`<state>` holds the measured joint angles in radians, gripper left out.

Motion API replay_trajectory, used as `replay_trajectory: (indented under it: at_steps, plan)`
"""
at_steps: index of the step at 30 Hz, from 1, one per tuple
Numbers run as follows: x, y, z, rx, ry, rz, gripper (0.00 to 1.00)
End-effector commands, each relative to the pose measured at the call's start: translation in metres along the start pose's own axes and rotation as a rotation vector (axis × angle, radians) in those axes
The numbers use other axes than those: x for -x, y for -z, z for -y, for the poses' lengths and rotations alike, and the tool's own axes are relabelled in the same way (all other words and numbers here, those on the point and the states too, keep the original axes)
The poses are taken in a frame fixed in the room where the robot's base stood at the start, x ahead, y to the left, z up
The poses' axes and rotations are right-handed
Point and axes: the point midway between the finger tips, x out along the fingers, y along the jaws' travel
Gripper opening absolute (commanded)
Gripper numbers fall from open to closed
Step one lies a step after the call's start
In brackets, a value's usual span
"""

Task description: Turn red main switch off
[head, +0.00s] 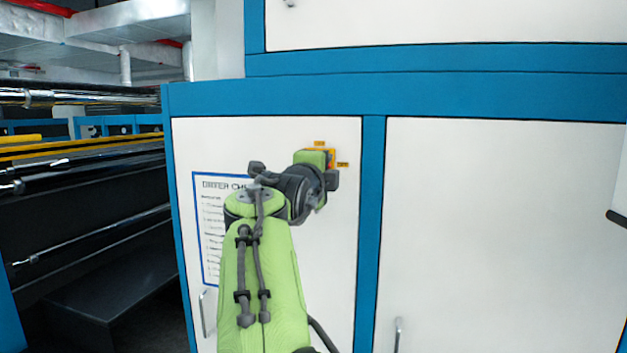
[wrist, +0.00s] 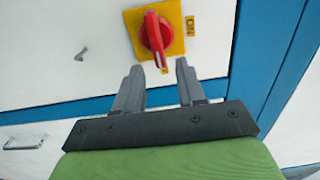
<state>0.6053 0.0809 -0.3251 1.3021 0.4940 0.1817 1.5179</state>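The red main switch (wrist: 153,34) sits on a square yellow plate (wrist: 176,17) on a white cabinet door. In the wrist view its handle points down the picture, towards my gripper, and not at the ON label (wrist: 191,25) on the right. A second yellow label (wrist: 179,62) is partly hidden by a fingertip. My gripper (wrist: 159,67) is open and empty, its fingertips on either side of the handle's lower end with gaps; I cannot tell whether they reach its depth. In the head view my arm hides the switch, leaving only the yellow plate's edge (head: 333,158).
The cabinet has a blue frame (head: 371,230) and a white door on the right (head: 490,230). A checklist sheet (head: 211,245) hangs left of my arm. Door handles (head: 398,335) stick out low. Dark rollers (head: 90,225) lie open at the left.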

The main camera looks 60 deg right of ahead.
Motion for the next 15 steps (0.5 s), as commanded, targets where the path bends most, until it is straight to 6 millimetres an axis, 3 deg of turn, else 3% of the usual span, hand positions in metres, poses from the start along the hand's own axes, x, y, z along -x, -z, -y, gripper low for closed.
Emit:
replay_trajectory:
  at_steps: [9, 15]
  plan:
    - [0.091, -0.001, -0.002, -0.003, 0.001, 0.010, 0.39]
    - [0.129, -0.001, -0.001, -0.001, -0.001, 0.005, 0.39]
